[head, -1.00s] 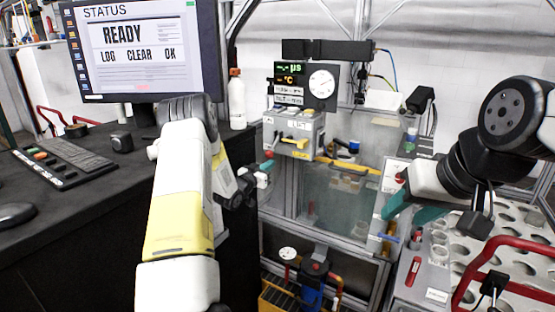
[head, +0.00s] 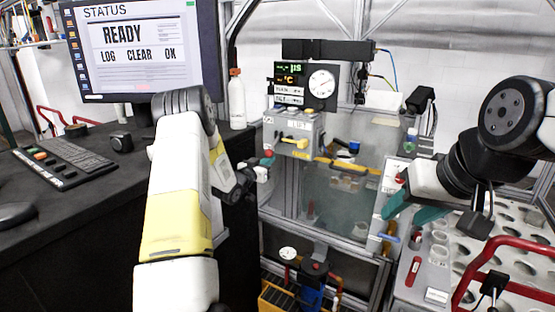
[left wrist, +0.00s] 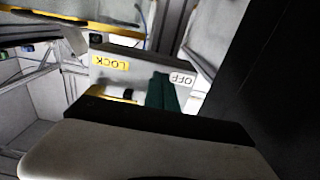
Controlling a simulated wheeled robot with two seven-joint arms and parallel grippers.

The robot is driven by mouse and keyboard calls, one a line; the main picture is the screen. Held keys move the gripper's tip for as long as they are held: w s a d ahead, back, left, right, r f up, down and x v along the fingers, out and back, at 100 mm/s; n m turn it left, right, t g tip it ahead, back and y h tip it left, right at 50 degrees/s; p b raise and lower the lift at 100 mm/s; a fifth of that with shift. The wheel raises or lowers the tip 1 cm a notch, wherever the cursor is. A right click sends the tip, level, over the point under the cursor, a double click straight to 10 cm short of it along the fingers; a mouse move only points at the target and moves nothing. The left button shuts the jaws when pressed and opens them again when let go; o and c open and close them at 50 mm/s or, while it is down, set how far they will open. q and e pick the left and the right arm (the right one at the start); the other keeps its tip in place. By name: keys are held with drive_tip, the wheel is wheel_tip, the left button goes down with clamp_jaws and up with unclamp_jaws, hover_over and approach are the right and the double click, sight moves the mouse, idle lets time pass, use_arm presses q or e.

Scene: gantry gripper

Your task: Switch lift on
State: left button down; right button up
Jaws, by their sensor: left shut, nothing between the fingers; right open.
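The grey control box (head: 305,130) labelled LIFT stands on the frame in the middle of the head view, with a yellow handle (head: 294,141) on its front. In the left wrist view the box (left wrist: 135,68) appears upside down, with a yellow LOCK label (left wrist: 110,63) and a white OFF label (left wrist: 181,79). My left gripper (head: 267,162) is shut and empty, just left of and below the box. Its teal fingers (left wrist: 163,92) overlap the box face near OFF; I cannot tell whether they touch. My right gripper (head: 412,208) is open and empty at the right.
A glass-fronted tank (head: 340,205) sits below the box. A dark desk with a monitor (head: 140,50) and keyboard (head: 65,160) fills the left. A white bottle (head: 236,103) stands behind my left arm.

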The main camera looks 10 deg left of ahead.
sight(272, 147)
use_arm(q)
drive_tip(key=shift+r, duration=3)
drive_tip(key=shift+s+a+f, duration=0.15)
drive_tip(key=shift+s+f, duration=0.2)
drive_tip(key=shift+s, duration=0.15)
drive_tip(key=shift+s+a+f, duration=0.15)
drive_tip(key=shift+s+f, duration=0.15)
drive_tip(key=shift+s, duration=0.15)
drive_tip(key=v, duration=0.7)
